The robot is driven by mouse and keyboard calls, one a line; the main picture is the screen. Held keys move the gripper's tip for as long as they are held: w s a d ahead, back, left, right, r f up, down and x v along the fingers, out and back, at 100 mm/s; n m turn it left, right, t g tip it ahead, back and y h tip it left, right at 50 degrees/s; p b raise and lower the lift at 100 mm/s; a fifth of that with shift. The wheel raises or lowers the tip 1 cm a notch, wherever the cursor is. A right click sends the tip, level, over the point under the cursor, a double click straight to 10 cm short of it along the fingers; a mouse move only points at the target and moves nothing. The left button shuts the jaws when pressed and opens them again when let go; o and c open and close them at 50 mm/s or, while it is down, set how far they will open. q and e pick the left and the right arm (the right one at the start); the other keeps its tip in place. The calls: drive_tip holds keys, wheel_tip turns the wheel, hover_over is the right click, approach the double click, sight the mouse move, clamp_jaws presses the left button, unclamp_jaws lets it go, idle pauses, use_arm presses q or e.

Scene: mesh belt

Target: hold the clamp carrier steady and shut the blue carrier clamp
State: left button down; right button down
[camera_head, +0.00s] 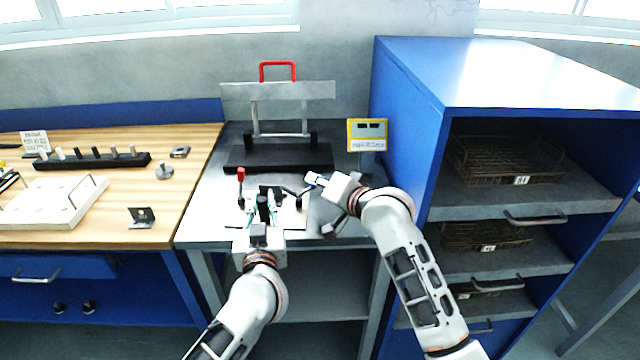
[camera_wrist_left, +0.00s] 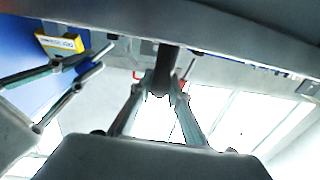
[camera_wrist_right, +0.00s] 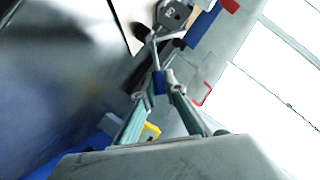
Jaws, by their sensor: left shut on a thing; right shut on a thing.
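The clamp carrier (camera_head: 290,219) is a pale plate with dark fittings on the grey metal bench, partly hidden by my left gripper. My left gripper (camera_head: 264,203) is shut on a dark upright part of it; the left wrist view shows this dark post (camera_wrist_left: 167,62) between the fingers. My right gripper (camera_head: 314,180) is at the carrier's right side, shut on the blue carrier clamp's handle. Its blue grip (camera_wrist_right: 160,82) sits between the fingertips in the right wrist view. A dark lever (camera_head: 292,192) runs from the carrier toward the right gripper. A red-tipped clamp handle (camera_head: 241,174) stands upright at the left.
Behind the carrier is a black base with a grey frame and red handle (camera_head: 277,65). A yellow-framed display (camera_head: 367,134) stands to its right. A blue cabinet (camera_head: 408,110) with wire baskets is close to my right arm. A wooden workbench (camera_head: 110,190) is at left.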

drive_tip(key=shift+a+r+n+g+h, duration=0.3)
drive_tip(key=shift+a+r+n+h, duration=0.1)
drive_tip(key=shift+n+h, duration=0.15)
drive_tip(key=c, duration=2.1)
unclamp_jaws()
drive_tip(key=v, duration=1.2)
drive_tip(key=shift+f, duration=0.1)
